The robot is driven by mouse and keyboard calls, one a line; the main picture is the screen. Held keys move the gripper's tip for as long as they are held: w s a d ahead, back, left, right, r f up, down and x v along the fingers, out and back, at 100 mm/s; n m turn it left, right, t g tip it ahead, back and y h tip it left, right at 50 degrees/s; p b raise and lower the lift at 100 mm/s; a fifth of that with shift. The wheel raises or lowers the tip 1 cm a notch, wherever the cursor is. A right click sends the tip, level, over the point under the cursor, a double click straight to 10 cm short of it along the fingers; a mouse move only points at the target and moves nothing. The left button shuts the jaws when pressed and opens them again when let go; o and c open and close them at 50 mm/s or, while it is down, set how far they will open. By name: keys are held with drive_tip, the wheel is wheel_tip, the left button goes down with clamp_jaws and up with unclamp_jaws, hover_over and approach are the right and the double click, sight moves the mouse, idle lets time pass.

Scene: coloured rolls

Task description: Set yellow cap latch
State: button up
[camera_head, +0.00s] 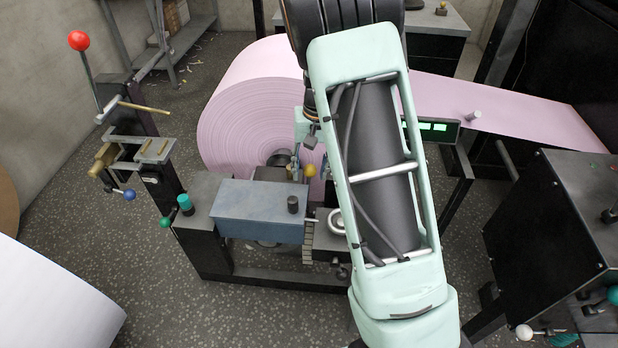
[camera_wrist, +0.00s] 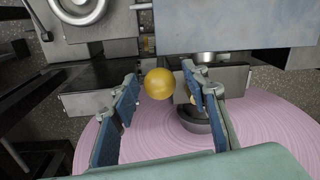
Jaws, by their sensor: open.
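The yellow cap of the latch (camera_head: 310,171) is a small round knob beside the blue-grey box of the machine, in front of the pink roll. In the wrist view the yellow cap (camera_wrist: 159,83) appears between my two fingertips, with a visible gap on each side. My gripper (camera_head: 311,166) is open and reaches down at the cap; in the wrist view its blue-padded fingers (camera_wrist: 161,86) are spread to either side. I cannot tell whether the tips are level with the cap or just short of it. The latch's stem is mostly hidden.
A large pink roll (camera_head: 235,125) stands behind the cap. The blue-grey box (camera_head: 258,205) with a dark knob lies close on the left, and a round metal dial (camera_head: 338,222) sits in front. A red-knobbed lever (camera_head: 79,41) stands far left.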

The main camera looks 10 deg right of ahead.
drive_tip(key=shift+a+f, duration=0.15)
drive_tip(key=shift+f, duration=1.3)
drive_tip(key=shift+c, duration=0.3)
clamp_jaws()
